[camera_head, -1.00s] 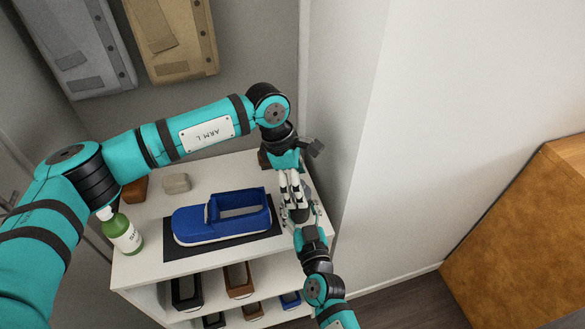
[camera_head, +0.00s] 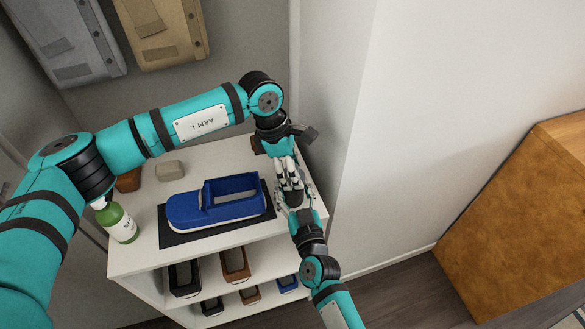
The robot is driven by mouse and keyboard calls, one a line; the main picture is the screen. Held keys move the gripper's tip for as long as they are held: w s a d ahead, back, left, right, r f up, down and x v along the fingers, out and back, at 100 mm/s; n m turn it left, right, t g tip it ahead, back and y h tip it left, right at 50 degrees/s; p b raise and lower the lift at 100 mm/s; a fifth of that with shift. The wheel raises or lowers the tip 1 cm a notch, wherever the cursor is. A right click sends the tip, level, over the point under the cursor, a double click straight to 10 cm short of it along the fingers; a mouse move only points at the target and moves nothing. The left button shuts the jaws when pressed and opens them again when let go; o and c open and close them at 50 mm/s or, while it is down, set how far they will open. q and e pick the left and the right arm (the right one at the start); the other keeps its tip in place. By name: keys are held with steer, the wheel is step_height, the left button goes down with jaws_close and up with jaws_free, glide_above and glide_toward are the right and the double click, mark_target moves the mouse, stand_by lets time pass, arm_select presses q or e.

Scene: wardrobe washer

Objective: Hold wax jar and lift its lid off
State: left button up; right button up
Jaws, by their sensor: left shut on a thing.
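The wax jar is mostly hidden between my two grippers at the right end of the shelf top. Only a small dark piece shows among the fingers, which I take to be its lid (camera_head: 293,197). My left gripper (camera_head: 289,183) reaches down from above, its pale fingers shut on this piece. My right gripper (camera_head: 301,207) comes in from the lower right, its fingers close below the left fingertips. Whether the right fingers touch the jar is hidden. I cannot tell whether lid and jar are apart.
A blue shoe (camera_head: 188,214) lies on a dark mat (camera_head: 233,236) on the white shelf top (camera_head: 136,258). A green bottle (camera_head: 118,224), a pale block (camera_head: 170,171) and a brown item (camera_head: 129,181) stand at the left. Several shoes sit on the shelves below. A wall rises close at the right.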

arm_select(q)
steer(key=shift+c, duration=1.3)
arm_select(e)
steer(key=shift+s+f, duration=0.15)
steer(key=shift+f, duration=0.25)
arm_select(q)
steer(key=shift+r, duration=2)
arm_select(e)
steer(key=o, duration=1.6)
steer(key=shift+r, duration=0.2)
steer(key=shift+w+r, duration=0.15)
steer(key=shift+w, duration=0.05)
steer(key=shift+o, duration=0.8)
steer(key=shift+s, duration=0.15)
